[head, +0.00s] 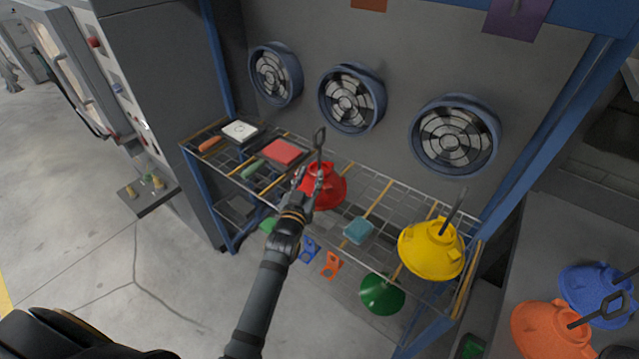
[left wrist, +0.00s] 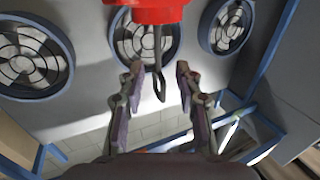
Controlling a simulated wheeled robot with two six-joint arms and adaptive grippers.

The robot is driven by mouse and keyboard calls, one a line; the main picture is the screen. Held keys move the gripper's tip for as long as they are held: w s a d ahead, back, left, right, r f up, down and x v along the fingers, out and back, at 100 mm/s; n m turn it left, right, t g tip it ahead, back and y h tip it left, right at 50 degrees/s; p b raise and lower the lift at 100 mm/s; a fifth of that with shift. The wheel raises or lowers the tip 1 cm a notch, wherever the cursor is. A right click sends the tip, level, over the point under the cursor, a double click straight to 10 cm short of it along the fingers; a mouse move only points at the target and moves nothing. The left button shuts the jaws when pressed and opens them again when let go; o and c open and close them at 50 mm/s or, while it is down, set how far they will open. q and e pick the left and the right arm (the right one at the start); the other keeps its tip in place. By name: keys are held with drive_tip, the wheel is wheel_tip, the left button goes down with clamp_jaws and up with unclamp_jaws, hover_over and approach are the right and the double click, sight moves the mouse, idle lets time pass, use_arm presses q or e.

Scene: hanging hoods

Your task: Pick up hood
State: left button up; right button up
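A red hood (head: 328,190) with a dark looped rod (head: 319,140) rising from its top sits on the wire rack. My left gripper (head: 312,182) is in front of the red hood and partly covers it. In the left wrist view the red hood (left wrist: 147,11) is at the top edge, and its looped rod (left wrist: 159,75) shows between the two fingers. My left gripper (left wrist: 157,82) is open there, one finger on each side of the rod with gaps, so it does not hold it. My right gripper is not in view.
A yellow hood (head: 432,248) sits at the rack's right end. A green hood (head: 382,295) is lower down. Orange (head: 545,330) and blue (head: 590,290) hoods stand at far right. A red box (head: 284,152) and teal block (head: 358,230) lie on the wire rack (head: 395,205). Round fans line the wall behind.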

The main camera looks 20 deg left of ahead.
sight(319, 160)
use_arm(q)
drive_tip(key=w, duration=0.1)
drive_tip(key=w+b, duration=0.1)
drive_tip(key=w, duration=0.1)
drive_tip(key=shift+w+f, duration=0.15)
drive_tip(key=shift+f, duration=0.2)
drive_tip(key=shift+w+a+r, duration=0.1)
drive_tip(key=shift+w+r, duration=0.05)
drive_tip(key=shift+w, duration=0.3)
drive_tip(key=shift+w+b, duration=0.15)
drive_tip(key=shift+b, duration=0.45)
drive_tip(key=w+b, duration=0.2)
drive_tip(key=w, duration=0.1)
drive_tip(key=w+b, duration=0.1)
drive_tip(key=shift+w+f+b, duration=0.3)
drive_tip(key=shift+w+f, duration=0.05)
drive_tip(key=shift+w, duration=0.15)
drive_tip(key=shift+s+r, duration=0.25)
drive_tip(key=shift+c, duration=0.5)
drive_tip(key=shift+f, duration=0.1)
clamp_jaws()
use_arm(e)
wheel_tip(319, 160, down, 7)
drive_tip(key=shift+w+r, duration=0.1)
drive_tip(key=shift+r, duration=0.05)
